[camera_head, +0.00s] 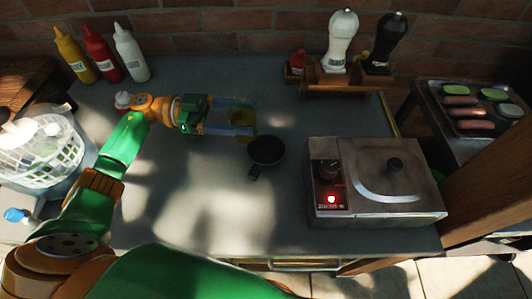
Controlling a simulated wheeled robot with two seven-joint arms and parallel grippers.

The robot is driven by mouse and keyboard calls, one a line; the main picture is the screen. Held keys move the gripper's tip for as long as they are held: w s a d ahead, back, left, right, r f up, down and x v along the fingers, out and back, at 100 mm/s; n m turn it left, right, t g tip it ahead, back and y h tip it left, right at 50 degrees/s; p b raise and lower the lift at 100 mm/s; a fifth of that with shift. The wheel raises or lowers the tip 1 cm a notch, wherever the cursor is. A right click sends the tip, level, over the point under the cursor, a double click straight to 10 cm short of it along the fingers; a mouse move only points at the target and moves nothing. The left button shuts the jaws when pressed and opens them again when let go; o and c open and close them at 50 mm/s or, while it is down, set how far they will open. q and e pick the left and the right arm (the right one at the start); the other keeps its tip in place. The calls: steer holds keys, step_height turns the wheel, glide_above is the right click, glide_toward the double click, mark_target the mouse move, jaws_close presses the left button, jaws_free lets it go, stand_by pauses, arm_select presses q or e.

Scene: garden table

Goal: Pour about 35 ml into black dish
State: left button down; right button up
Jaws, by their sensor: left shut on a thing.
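The black dish (266,151) is small and round with a short handle, and it stands on the grey table near the middle of the head view. My left gripper (243,118) reaches in from the left and is shut on a see-through vessel with yellowish content (240,120). The vessel is just behind and slightly left of the dish, close to its rim. Its outline is faint and partly hidden by the fingers, so its tilt and any flow of liquid cannot be told. The dish's inside looks dark. My right gripper is not in view.
A metal cooker (375,180) with a red light stands right of the dish. A wooden rack (340,82) holds white and black grinders at the back. Yellow, red and white squeeze bottles (103,55) stand back left. A white basket (40,145) is far left. The table's front middle is clear.

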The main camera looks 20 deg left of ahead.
arm_select(q)
steer(key=shift+m+g, duration=0.4)
steer(key=shift+g, duration=0.1)
steer(key=w+a+b, duration=0.1)
steer(key=a, duration=0.1)
steer(key=w+a+r+b, duration=0.1)
steer(key=a, duration=0.1)
steer(key=shift+w+r+b, duration=0.15)
steer(key=shift+r+b, duration=0.05)
steer(key=shift+b, duration=0.2)
steer(key=shift+d+f, duration=0.1)
steer(key=shift+f, duration=0.1)
